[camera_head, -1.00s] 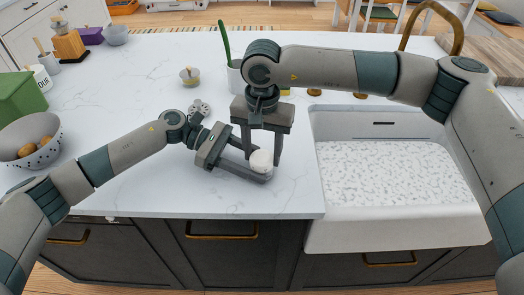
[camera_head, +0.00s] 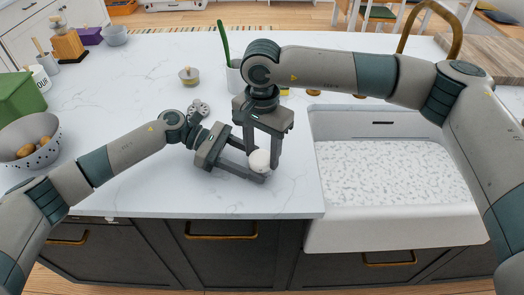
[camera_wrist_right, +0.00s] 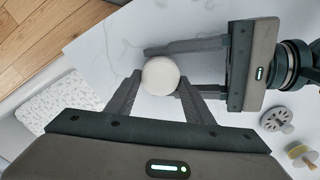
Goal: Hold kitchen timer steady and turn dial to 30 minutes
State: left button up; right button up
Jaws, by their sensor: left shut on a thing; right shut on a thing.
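The kitchen timer (camera_head: 259,160) is a small white round thing on the white counter, left of the sink. It also shows as a white disc from above in the right wrist view (camera_wrist_right: 160,76). My left gripper (camera_head: 250,168) reaches in from the left, low over the counter, and is shut on the timer. My right gripper (camera_head: 262,155) comes down from above and is shut on the timer too; its fingers (camera_wrist_right: 157,88) sit on either side of it in the wrist view. The timer's dial markings cannot be made out.
The white sink (camera_head: 390,175) lies just right of the grippers. Behind them stand a pot with a green utensil (camera_head: 235,76) and a small jar (camera_head: 189,76). A colander (camera_head: 30,142) and a green box (camera_head: 18,97) are at the left. The counter's front edge is close.

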aim_at(261, 155)
jog(key=o, duration=1.1)
jog(key=shift+n, duration=0.4)
jog(key=n, duration=0.3)
jog(key=shift+n, duration=0.4)
jog(key=shift+a+r+n, duration=0.1)
jog(key=shift+r+n, duration=0.05)
jog(key=shift+n, duration=0.75)
jog(key=shift+s+a+r+m+g+y, duration=0.4)
jog(key=shift+a+r+m+g+y, duration=1.1)
jog(key=shift+r, duration=3.5)
jog(key=shift+s+a+r+m+g+y, duration=0.55)
jog(key=shift+r+m+y, duration=1.9)
jog(key=shift+r, duration=2.5)
jog(key=shift+s+a+r+m+g+y, duration=0.25)
jog(key=shift+a+r+m+g+y, duration=0.8)
jog(key=shift+r+y, duration=2.8)
